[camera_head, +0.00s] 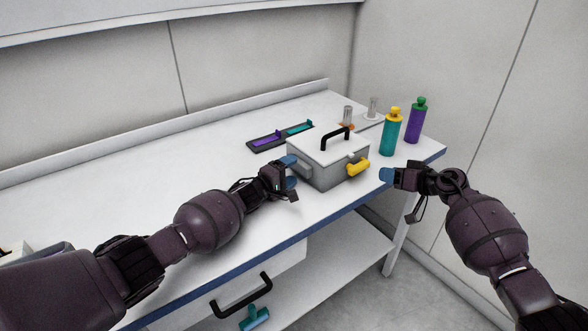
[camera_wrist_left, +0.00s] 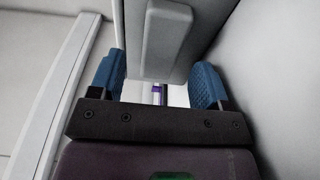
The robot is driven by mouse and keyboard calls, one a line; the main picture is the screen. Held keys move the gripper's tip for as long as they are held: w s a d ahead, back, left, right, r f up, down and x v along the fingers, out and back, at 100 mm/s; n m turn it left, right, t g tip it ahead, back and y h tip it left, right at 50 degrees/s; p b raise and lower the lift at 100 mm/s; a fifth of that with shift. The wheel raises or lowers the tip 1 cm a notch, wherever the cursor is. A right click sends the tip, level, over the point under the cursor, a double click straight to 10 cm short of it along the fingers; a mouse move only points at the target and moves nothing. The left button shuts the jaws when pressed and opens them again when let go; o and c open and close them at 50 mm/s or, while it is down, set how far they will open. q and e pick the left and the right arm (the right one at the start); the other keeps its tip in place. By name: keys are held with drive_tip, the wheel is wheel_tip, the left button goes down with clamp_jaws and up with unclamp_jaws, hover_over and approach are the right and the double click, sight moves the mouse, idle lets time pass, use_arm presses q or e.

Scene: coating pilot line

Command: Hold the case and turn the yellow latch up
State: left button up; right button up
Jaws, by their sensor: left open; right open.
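The case (camera_head: 325,166) is a grey box with a white lid and a black top handle (camera_head: 335,138), standing on the bench. The yellow latch (camera_head: 358,167) sticks out near its front right corner. A grey side block (camera_head: 302,166) is on its left side; it also shows in the left wrist view (camera_wrist_left: 166,40). My left gripper (camera_head: 290,172) is open beside the case's left side, its blue fingers (camera_wrist_left: 158,85) on either side of the block, not closed on it. My right gripper (camera_head: 387,174) is just right of the latch, apart from it; only one blue fingertip shows clearly.
A teal bottle (camera_head: 390,134) with a yellow top and a purple bottle (camera_head: 414,122) with a green top stand right of the case. A dark tray (camera_head: 256,149) with purple and teal pieces lies behind.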

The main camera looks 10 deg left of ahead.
use_arm(q)
drive_tip(key=shift+x, duration=0.95)
drive_tip(key=c, duration=1.3)
